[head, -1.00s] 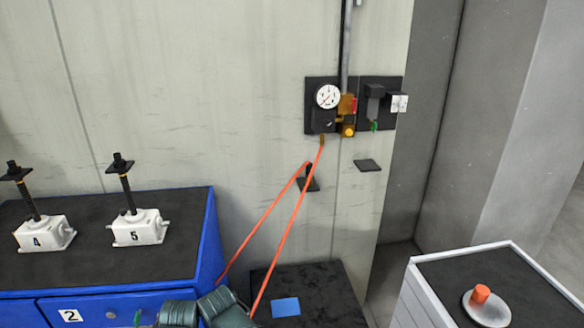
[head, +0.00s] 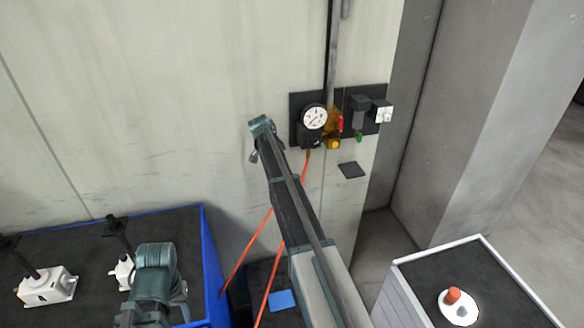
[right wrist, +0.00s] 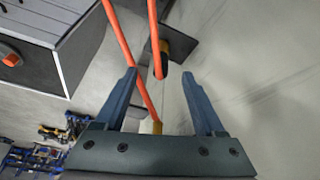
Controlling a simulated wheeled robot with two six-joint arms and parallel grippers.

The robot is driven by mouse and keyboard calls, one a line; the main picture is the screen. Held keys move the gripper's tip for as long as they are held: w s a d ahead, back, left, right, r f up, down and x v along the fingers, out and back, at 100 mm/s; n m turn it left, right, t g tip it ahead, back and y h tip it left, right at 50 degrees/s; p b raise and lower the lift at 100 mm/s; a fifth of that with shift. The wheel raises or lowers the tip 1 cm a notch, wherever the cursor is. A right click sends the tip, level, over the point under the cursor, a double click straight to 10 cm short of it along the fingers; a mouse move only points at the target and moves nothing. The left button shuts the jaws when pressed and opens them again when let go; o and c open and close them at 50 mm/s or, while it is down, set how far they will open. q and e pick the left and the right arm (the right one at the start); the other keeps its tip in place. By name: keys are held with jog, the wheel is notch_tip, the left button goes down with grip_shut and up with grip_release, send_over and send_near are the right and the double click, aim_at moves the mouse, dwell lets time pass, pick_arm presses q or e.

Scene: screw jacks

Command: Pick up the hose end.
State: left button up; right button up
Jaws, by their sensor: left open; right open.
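The orange hose (head: 247,252) runs down from the gauge block on the wall and loops back up. Its upper part and the wall bracket are hidden behind my right arm in the head view. In the right wrist view the hose end (right wrist: 161,66), with a yellow collar, sits at the dark bracket (right wrist: 182,42). My right gripper (right wrist: 160,85) is open; the hose end shows between its fingers, with no clear contact. The other strand ends at a brass fitting (right wrist: 157,127). My left gripper (head: 157,310) is low at the left, partly cut off, open and empty, away from the hose.
A gauge (head: 314,117) and valves (head: 334,143) are on the wall right of my raised right arm. A blue cabinet (head: 212,262) with white screw jacks (head: 45,287) stands left. A white-edged cabinet (head: 418,253) at the right carries an orange piece (head: 453,296) on a white dish.

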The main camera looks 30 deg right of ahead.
jog(key=shift+m, duration=0.5)
jog(key=d+f+b, duration=0.2)
jog(key=w+d+f+b, duration=0.1)
jog(key=d+f+b, duration=0.1)
jog(key=b, duration=0.1)
jog(key=d+f+b, duration=0.2)
jog(key=shift+w+f+b, duration=0.25)
jog(key=shift+f+b, duration=0.15)
pick_arm(q)
notch_tip(320, 180, down, 7)
jog(key=shift+w, duration=0.3)
pick_arm(e)
jog(key=b+x, duration=0.4)
jog(key=shift+s+a+f+b, duration=0.1)
jog(key=shift+s+f+b, duration=0.2)
jog(key=shift+s+f, duration=0.1)
jog(key=shift+f, duration=0.25)
pick_arm(q)
notch_tip(320, 180, down, 5)
jog(key=shift+r, duration=0.15)
pick_arm(e)
jog(key=shift+r, duration=0.1)
